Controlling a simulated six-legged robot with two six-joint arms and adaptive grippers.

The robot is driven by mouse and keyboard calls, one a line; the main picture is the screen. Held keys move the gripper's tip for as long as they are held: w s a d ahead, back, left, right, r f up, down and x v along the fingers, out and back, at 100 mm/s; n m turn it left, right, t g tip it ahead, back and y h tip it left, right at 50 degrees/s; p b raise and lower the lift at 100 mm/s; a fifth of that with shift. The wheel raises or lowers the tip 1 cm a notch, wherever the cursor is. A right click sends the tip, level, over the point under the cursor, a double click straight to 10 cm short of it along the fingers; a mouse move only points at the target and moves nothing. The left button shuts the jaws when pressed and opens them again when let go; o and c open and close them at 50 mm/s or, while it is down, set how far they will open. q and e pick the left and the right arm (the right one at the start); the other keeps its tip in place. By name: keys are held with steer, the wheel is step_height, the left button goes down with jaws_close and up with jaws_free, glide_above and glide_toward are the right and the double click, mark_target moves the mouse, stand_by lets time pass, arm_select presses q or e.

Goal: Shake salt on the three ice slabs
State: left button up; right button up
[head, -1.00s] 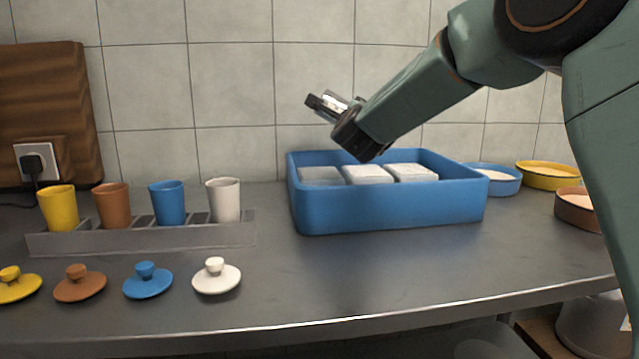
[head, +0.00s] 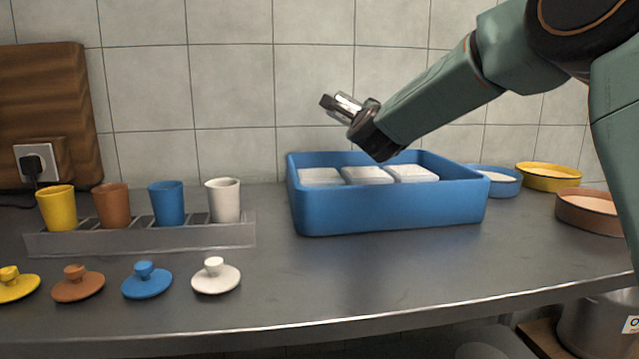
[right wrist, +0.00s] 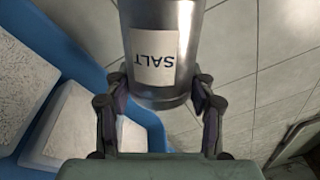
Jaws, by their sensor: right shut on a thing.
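Three white ice slabs lie side by side in a blue tray (head: 390,210): a left slab (head: 320,177), a middle slab (head: 367,175) and a right slab (head: 412,173). My right gripper (head: 356,112) is above the tray's left half, near the back wall. It is shut on a metal salt shaker (right wrist: 160,50), which is tilted and points up and left in the head view. The shaker's label reads SALT, upside down in the right wrist view. Speckled white slab tops (right wrist: 85,125) show there at the left. My left gripper is not in view.
Several coloured cups (head: 168,203) stand in a grey rack (head: 140,240) at the left, with matching lids (head: 216,278) in front. Round blue (head: 497,183), yellow (head: 548,178) and brown (head: 590,211) dishes stand right of the tray. The front middle counter is clear.

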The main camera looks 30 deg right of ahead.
steer(key=shift+r, duration=0.1)
steer(key=shift+n+p, duration=0.5)
steer(key=shift+r+n+p, duration=0.15)
steer(key=shift+n+p, duration=0.8)
steer(key=shift+p, duration=0.05)
steer(key=shift+r+n+p, duration=0.15)
steer(key=shift+n+p, duration=0.8)
steer(key=shift+r+n+p, duration=0.15)
steer(key=shift+n+p, duration=0.8)
steer(key=shift+r+n+p, duration=0.1)
steer(key=shift+n+p, duration=0.85)
steer(key=shift+r+n+p, duration=0.1)
steer(key=shift+n+p, duration=0.3)
steer(key=shift+p, duration=0.05)
steer(key=shift+r+n+p, duration=0.2)
steer(key=shift+n+p, duration=1.4)
steer(key=shift+p, duration=0.2)
steer(key=shift+r+n+p, duration=0.15)
steer(key=shift+n+p, duration=1)
steer(key=shift+p, duration=0.15)
steer(key=shift+r+n+p, duration=0.15)
steer(key=shift+n+p, duration=1)
steer(key=shift+p, duration=0.1)
